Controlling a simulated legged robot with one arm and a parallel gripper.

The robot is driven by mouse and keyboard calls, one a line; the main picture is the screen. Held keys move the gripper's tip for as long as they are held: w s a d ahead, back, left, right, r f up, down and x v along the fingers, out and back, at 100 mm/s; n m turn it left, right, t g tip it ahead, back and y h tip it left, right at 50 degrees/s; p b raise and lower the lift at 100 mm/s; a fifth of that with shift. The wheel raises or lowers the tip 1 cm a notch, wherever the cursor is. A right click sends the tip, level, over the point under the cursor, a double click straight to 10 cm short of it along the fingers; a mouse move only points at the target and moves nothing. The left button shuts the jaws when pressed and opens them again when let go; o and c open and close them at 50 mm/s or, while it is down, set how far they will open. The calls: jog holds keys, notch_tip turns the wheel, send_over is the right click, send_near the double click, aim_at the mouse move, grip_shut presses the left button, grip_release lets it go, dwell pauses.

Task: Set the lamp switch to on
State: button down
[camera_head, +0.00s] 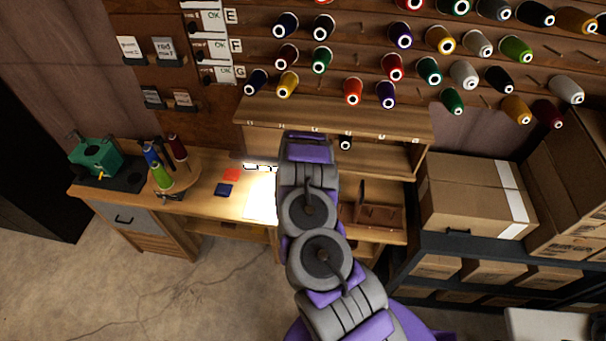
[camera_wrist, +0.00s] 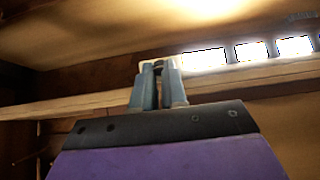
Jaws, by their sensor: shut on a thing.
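In the wrist view my gripper (camera_wrist: 160,84) is shut, its two grey-blue fingers close together. A small pale piece at the fingertips, which looks like the lamp switch (camera_wrist: 168,65), is mostly hidden by them. The lamp (camera_wrist: 250,51) shows to the right of the fingers as a row of bright white panels under the shelf. It is lit. In the head view part of the lamp (camera_head: 260,167) shows left of my arm, with bright light on the worktop below. My arm hides the gripper and the switch there. I cannot tell the switch's position.
A wooden shelf unit (camera_head: 385,122) stands over the bench. Thread spools (camera_head: 353,91) hang on the wall above. A green device (camera_head: 97,157) and a round spool stand (camera_head: 186,183) are on the left of the bench. Cardboard boxes (camera_head: 470,200) fill the rack at right.

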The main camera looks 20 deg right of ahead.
jog(key=shift+w+r, duration=0.15)
jog(key=c, duration=1.2)
grip_release()
jog(key=shift+o, duration=0.2)
jog(key=v, duration=1.7)
jog(key=shift+s, duration=0.2)
jog(key=shift+a, duration=0.1)
